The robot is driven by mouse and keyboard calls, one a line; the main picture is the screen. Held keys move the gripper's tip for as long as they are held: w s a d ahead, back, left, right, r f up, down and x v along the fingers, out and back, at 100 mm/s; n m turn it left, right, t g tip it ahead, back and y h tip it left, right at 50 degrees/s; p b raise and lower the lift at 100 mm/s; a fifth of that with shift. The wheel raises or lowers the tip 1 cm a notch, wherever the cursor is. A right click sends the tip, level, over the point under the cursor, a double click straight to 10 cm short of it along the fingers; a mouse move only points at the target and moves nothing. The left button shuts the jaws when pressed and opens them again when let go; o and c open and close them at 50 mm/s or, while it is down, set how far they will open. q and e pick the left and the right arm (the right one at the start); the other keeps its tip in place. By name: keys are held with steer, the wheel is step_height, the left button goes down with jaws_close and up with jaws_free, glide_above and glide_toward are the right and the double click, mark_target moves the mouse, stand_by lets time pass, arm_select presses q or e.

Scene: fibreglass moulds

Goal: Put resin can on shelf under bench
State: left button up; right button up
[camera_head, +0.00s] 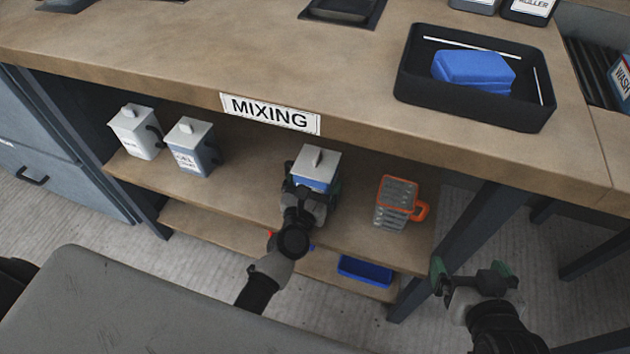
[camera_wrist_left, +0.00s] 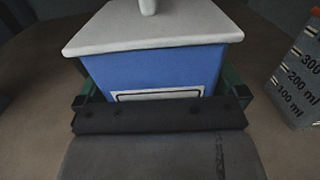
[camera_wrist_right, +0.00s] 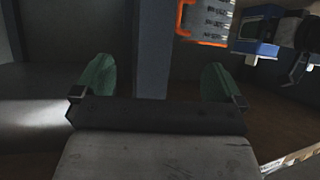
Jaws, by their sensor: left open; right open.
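The resin can (camera_head: 316,162), blue with a white lid and knob, stands upright on the shelf (camera_head: 250,188) under the bench (camera_head: 180,60). My left gripper (camera_head: 310,188) reaches in at the can's front. In the left wrist view the can (camera_wrist_left: 155,70) fills the space between the green fingers, which are open on either side of it; finger contact cannot be made out. The can's lower part is hidden by the gripper. My right gripper (camera_head: 470,272) is open and empty in front of the bench leg, and its spread fingers show in the right wrist view (camera_wrist_right: 157,85).
Two white-lidded cans (camera_head: 135,132) (camera_head: 194,148) stand at the shelf's left. A clear jug with orange rim and handle (camera_head: 396,204) stands right of the resin can. A blue bin (camera_head: 364,270) sits on the lower shelf. A black tray (camera_head: 412,85) holds a blue block on the bench.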

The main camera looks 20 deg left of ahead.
arm_select(q)
steer(key=s, duration=1)
steer(key=shift+s+a, duration=0.2)
steer(key=shift+s, duration=0.2)
steer(key=s+d+r+m+g+h, duration=0.1)
steer(key=d+r+m+g+h, duration=0.15)
steer(key=m, duration=0.85)
steer(key=s+d+r+m+g+h, duration=0.1)
steer(key=s+r+m+h, duration=0.2)
steer(key=m, duration=0.9)
steer(key=s+a+r+m+g+y, duration=0.2)
steer(key=a+m, duration=0.4)
steer(key=m, duration=0.9)
steer(key=shift+g+y, duration=0.65)
steer(key=shift+y, duration=0.3)
arm_select(e)
steer(key=shift+s+d+f+g, duration=0.25)
steer(key=shift+s+f+g, duration=0.25)
arm_select(q)
steer(key=shift+r, duration=0.1)
